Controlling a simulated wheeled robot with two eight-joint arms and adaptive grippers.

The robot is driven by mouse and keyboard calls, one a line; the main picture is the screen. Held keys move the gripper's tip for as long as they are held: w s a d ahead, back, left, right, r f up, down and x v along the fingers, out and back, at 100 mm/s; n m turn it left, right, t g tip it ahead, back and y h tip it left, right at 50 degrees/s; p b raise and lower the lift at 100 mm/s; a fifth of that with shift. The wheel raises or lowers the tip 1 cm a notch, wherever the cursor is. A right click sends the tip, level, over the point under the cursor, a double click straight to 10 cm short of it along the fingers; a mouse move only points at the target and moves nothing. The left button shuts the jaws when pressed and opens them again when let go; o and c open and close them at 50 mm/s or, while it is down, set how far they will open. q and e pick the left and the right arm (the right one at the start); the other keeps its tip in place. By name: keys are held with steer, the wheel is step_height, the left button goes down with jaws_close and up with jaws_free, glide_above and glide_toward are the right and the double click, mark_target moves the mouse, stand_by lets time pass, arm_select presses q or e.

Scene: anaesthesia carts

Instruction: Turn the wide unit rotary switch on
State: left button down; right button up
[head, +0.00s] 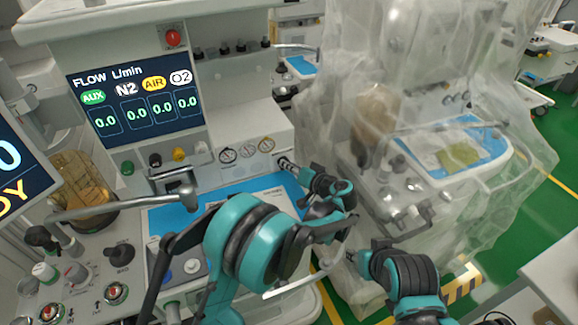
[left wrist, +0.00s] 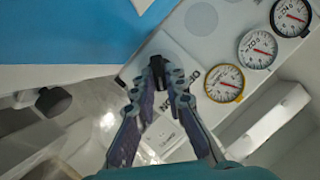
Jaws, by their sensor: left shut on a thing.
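The wide unit (head: 180,35) is the off-white machine with the lit flow display, on the left of the head view. My left gripper (head: 287,164) reaches its white gauge panel (head: 240,135), low at the right end. In the left wrist view my left gripper (left wrist: 160,82) is shut on a small black knob, the rotary switch (left wrist: 157,65), on the white panel beside the gauges. The fingers hide much of the knob, so its turn position cannot be told. My right gripper (head: 356,260) is low at right, away from the unit; its jaw state is unclear.
A flow display (head: 134,92) reads 0.0 in all fields. Three round gauges (head: 246,151) sit beside the switch. A blue worktop (head: 225,200) lies below. A second machine under clear plastic (head: 400,60) stands close on the right. Green floor (head: 550,215) shows at far right.

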arm_select(q)
steer(key=shift+w+r, duration=0.1)
steer(key=c, duration=1.6)
jaws_free()
steer(key=shift+a, duration=0.1)
steer(key=shift+o, duration=0.2)
step_height(320, 180, up, 10)
steer(key=shift+f, duration=0.1)
